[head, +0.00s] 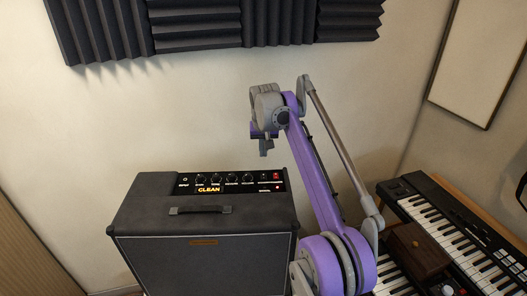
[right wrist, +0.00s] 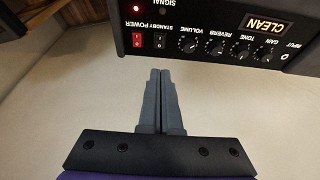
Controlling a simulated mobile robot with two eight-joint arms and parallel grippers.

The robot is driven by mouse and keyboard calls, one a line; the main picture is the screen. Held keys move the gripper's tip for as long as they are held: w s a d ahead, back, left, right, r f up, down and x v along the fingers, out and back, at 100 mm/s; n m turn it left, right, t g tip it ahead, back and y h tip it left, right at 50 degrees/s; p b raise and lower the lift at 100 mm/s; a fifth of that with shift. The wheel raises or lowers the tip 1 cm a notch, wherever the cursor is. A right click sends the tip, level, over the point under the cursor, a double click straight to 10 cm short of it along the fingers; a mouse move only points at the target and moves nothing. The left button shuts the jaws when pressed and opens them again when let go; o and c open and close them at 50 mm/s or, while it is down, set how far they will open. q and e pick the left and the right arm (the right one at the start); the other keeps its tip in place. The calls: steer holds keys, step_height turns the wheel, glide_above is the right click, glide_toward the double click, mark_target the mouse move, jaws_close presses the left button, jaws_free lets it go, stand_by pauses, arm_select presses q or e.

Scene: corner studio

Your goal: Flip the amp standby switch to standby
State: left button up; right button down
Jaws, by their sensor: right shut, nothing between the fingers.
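The black guitar amp (head: 205,248) stands against the wall, its control panel (head: 225,183) along the top rear edge. The right wrist view shows the panel upside down, with the standby switch (right wrist: 161,41) beside the red power switch (right wrist: 136,40). My left gripper is out of view.
Keyboards (head: 460,235) stand at the right, beside my right arm. Dark acoustic foam (head: 200,25) hangs on the wall above. A framed panel (head: 478,55) is on the right wall. The amp's carry handle (head: 200,209) rises from its top. The display reads CLEAN.

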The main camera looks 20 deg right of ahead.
steer(key=b, duration=0.1)
glide_toward(263, 175)
steer(key=x, duration=0.5)
steer(key=shift+w+f, duration=0.1)
steer(key=shift+w, duration=0.2)
steer(key=shift+f, duration=0.6)
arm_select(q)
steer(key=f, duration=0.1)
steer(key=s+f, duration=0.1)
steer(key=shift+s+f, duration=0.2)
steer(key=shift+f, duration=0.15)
arm_select(e)
steer(key=shift+w, duration=0.1)
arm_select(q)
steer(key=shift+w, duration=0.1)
